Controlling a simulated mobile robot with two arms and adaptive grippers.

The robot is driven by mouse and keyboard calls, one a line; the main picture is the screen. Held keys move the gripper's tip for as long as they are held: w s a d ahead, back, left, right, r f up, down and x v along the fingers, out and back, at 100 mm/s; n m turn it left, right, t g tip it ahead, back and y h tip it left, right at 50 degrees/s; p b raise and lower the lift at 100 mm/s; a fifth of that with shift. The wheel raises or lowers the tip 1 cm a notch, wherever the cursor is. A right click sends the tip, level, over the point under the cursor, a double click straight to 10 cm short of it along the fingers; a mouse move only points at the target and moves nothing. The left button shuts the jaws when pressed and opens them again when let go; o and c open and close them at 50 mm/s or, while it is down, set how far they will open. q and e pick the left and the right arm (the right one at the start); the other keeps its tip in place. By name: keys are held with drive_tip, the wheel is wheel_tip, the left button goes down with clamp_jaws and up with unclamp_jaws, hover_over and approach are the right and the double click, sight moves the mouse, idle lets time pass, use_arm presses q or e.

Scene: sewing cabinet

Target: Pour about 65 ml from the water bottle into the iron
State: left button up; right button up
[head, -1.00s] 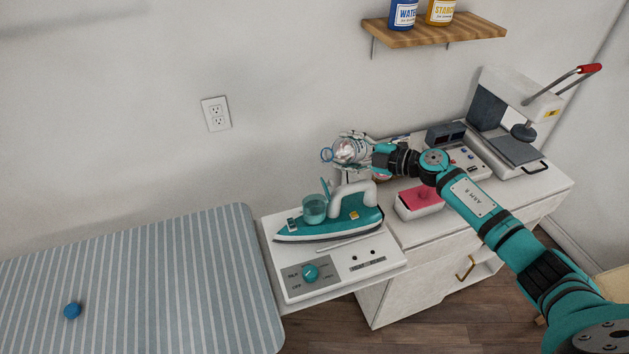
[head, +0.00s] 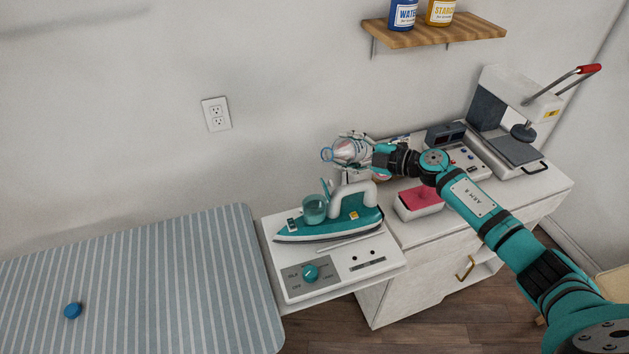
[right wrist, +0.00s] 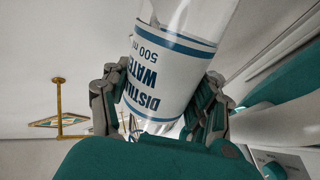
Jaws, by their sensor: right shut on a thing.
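My right gripper (head: 352,150) is shut on the clear water bottle (head: 345,152). The right wrist view shows its fingers (right wrist: 165,105) on both sides of the bottle's white label (right wrist: 160,75), which has blue bands and reads "500 ml". In the head view the bottle lies tipped, with its mouth to the left, above and behind the iron and apart from it. The teal and white iron (head: 345,218) rests on the white station (head: 375,268), with a round translucent teal tank (head: 314,209) at its left. A stream of water cannot be made out. My left gripper is out of view.
A blue cap (head: 73,311) lies on the striped ironing board (head: 190,275). A box with a pink top (head: 421,197) stands right of the iron. A heat press (head: 515,125) is at the cabinet's far right. Two bottles stand on the wall shelf (head: 435,31).

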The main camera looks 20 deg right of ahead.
sight(341, 141)
drive_tip(key=shift+r+p, duration=0.3)
drive_tip(key=shift+r, duration=0.05)
drive_tip(key=m+p, duration=0.1)
drive_tip(key=s+a+r+m+y+p, duration=0.1)
drive_tip(key=p, duration=0.1)
drive_tip(key=a+m+p, duration=0.1)
drive_tip(key=m+p, duration=0.1)
drive_tip(key=shift+s+r, duration=0.15)
drive_tip(key=shift+r, duration=0.15)
wheel_tip(341, 141, down, 2)
drive_tip(key=shift+m+y+b, duration=0.4)
drive_tip(key=shift+m+b, duration=0.25)
drive_tip(key=shift+m, duration=0.05)
drive_tip(key=shift+f+m+b, duration=0.3)
drive_tip(key=shift+f+m, duration=0.05)
drive_tip(key=shift+m, duration=0.25)
drive_tip(key=r+m+p, duration=0.1)
drive_tip(key=r+p, duration=0.1)
drive_tip(key=r+m+y+p, duration=0.1)
drive_tip(key=r+m+p, duration=0.1)
drive_tip(key=shift+a, duration=0.2)
drive_tip(key=shift+s+a+r+m+y, duration=0.1)
drive_tip(key=shift+s+r+m+y, duration=0.15)
drive_tip(key=shift+r+m, duration=0.2)
drive_tip(key=shift+w+r+p, duration=0.15)
drive_tip(key=shift+p, duration=0.15)
drive_tip(key=shift+m, duration=0.25)
drive_tip(key=shift+r, duration=0.1)
